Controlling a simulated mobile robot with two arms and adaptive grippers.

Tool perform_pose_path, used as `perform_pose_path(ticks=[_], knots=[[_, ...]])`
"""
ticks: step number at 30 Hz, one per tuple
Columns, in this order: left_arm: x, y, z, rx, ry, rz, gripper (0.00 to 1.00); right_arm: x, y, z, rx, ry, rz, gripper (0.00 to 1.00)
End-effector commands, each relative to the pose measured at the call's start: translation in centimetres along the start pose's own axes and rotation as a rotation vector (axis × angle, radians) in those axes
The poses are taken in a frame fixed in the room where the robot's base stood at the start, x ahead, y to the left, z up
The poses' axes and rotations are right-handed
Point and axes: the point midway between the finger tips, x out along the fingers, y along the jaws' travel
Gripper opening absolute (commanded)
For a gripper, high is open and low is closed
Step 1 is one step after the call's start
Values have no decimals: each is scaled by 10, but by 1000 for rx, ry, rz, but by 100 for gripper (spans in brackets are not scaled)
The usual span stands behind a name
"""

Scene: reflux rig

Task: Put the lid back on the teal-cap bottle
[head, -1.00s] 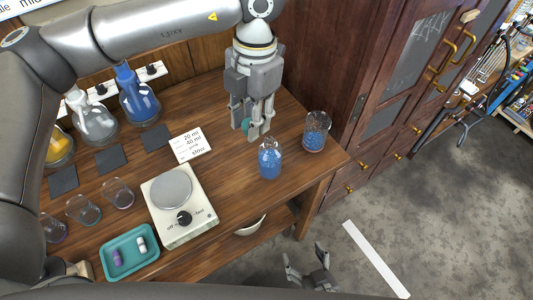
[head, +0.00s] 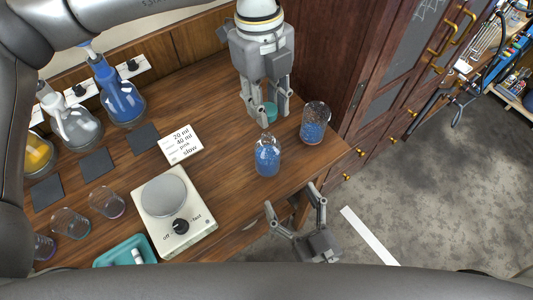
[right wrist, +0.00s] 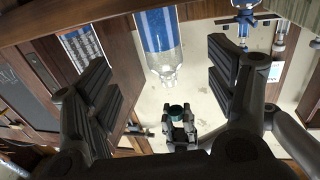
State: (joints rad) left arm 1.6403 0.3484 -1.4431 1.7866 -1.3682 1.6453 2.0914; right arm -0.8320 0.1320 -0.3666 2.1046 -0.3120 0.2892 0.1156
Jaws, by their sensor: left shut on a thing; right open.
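The bottle (head: 267,157), clear with blue contents, stands upright and uncapped near the table's front right. In the right wrist view the bottle (right wrist: 160,45) appears inverted, beyond and between my right fingers. My left gripper (head: 272,115) is shut on the teal lid (head: 270,109), held behind the bottle and apart from it. The lid also shows in the right wrist view (right wrist: 178,108). My right gripper (head: 291,198) is open and empty off the table's front edge, in front of the bottle.
A hotplate (head: 176,212), a note card (head: 180,144) and a teal tray (head: 125,250) lie left. Flasks line the back left. The dark cabinet (head: 345,70) bounds the right.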

Motion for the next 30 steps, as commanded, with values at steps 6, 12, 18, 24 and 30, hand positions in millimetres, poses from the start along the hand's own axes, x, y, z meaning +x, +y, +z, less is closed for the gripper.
perform_pose_path(ticks=[6, 12, 18, 24, 30], knots=[[0, 0, 0, 1, 0, 0, 21, 0, 0, 0, 0, -1, 0, 78], [0, 0, 0, 2, 0, 0, 21, 11, 1, 0, 0, 2, 1, 78], [0, 0, 0, 2, 0, 0, 21, 44, 1, -1, 0, 5, 1, 78], [0, 0, 0, 3, 0, 0, 21, 82, 0, 0, 0, 2, 0, 78], [0, 0, 0, 3, 0, 0, 21, 108, 0, 0, 0, 0, 0, 78]])
